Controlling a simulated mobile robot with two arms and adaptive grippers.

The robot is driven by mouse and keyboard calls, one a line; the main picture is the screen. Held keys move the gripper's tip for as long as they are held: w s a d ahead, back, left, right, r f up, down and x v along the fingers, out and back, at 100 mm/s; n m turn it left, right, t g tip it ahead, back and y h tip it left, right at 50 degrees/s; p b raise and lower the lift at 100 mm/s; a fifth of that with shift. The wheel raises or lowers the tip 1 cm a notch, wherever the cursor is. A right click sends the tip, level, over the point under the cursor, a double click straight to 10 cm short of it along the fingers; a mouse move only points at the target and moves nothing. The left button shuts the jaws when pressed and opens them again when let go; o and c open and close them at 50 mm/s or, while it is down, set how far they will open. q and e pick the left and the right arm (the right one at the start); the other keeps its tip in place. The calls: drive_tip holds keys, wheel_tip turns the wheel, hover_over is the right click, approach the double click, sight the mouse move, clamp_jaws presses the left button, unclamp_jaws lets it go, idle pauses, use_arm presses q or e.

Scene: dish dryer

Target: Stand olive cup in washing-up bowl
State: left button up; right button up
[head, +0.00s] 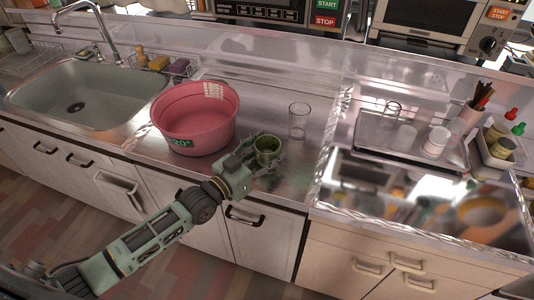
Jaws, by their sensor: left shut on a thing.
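The olive cup (267,147) is upright near the front edge of the steel counter, just right of the pink bowl. My left gripper (262,158) reaches in from the lower left and is shut on the cup. I cannot tell whether the cup's base touches the counter. The pink washing-up bowl (192,137) stands on the counter between the sink and the cup; the part of its inside that I see looks empty. My right gripper does not show.
A clear glass (298,121) stands just right of and behind the cup. A steel sink (85,97) is at the left. A tray (400,148) with a white jar (434,142) and a utensil holder (467,117) are at the right.

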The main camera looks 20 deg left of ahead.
use_arm(q)
drive_tip(key=shift+f, duration=0.4)
drive_tip(key=shift+f, duration=0.1)
drive_tip(key=shift+f, duration=0.15)
drive_tip(key=o, duration=1.3)
drive_tip(key=shift+o, duration=0.2)
